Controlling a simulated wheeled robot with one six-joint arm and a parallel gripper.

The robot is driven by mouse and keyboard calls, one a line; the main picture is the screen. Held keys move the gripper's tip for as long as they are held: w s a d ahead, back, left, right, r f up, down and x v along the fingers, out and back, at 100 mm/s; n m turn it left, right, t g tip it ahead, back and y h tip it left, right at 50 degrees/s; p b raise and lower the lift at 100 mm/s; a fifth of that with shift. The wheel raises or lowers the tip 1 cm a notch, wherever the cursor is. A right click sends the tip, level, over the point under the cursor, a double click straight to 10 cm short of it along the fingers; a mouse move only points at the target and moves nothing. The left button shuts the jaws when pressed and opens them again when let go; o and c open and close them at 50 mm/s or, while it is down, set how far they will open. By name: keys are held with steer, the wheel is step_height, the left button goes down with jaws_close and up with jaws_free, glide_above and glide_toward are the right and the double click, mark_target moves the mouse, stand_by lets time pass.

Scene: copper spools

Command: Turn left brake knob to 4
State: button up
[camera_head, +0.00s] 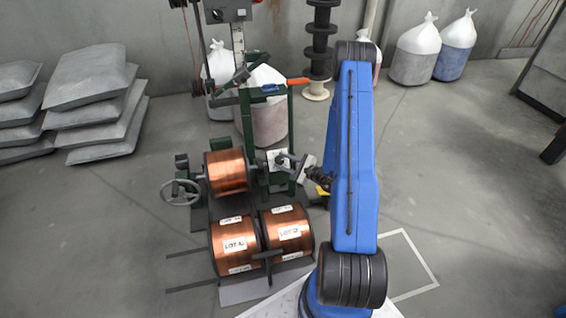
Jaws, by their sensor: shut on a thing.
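A green-framed spool stand (291,125) holds a copper spool (227,172) on its shaft. To the right of that spool is a small white dial plate (272,157) with a dark grey brake knob (282,161) in front of it. My gripper (291,164) reaches in from the right and is shut on the knob. The knob's pointer and the dial's numbers are too small to read, and the fingers partly hide the knob. No second brake knob can be made out.
Two copper spools, marked LOT (235,244) and (290,232), lie in front of the stand. A grey handwheel (180,192) sticks out at its left. Grey sacks (88,78) are stacked at the left, and white-topped bags (418,50) stand at the back.

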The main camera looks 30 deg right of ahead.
steer(key=o, duration=1)
steer(key=shift+o, duration=0.2)
steer(key=v, duration=1.7)
steer(key=shift+s, duration=0.2)
